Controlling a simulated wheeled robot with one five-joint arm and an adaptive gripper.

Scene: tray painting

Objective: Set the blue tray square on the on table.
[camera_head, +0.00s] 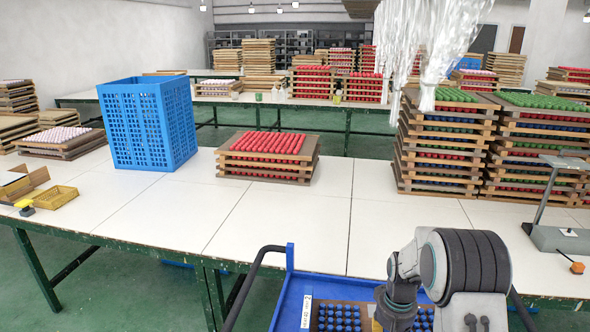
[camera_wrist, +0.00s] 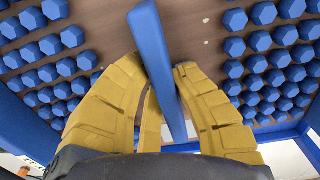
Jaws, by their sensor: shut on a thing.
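The blue tray is a brown wooden board (camera_wrist: 205,55) with rows of blue hexagonal pegs and a narrow blue bar (camera_wrist: 160,50) across its middle. In the head view, part of the tray (camera_head: 366,311) shows at the bottom, within the blue cart (camera_head: 292,290). My gripper (camera_wrist: 165,85) has yellow fingers on both sides of the blue bar and is shut on it. In the head view my arm hides the fingers and part of the tray. The white table (camera_head: 290,215) stands just beyond the cart.
A stack of trays with red pieces (camera_head: 268,160) stands mid-table. A blue crate (camera_head: 148,125) is at left, with small yellow boxes (camera_head: 55,197) near the left edge. Tall tray stacks (camera_head: 440,150) and a grey stand (camera_head: 555,238) are at right. The table's front middle is clear.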

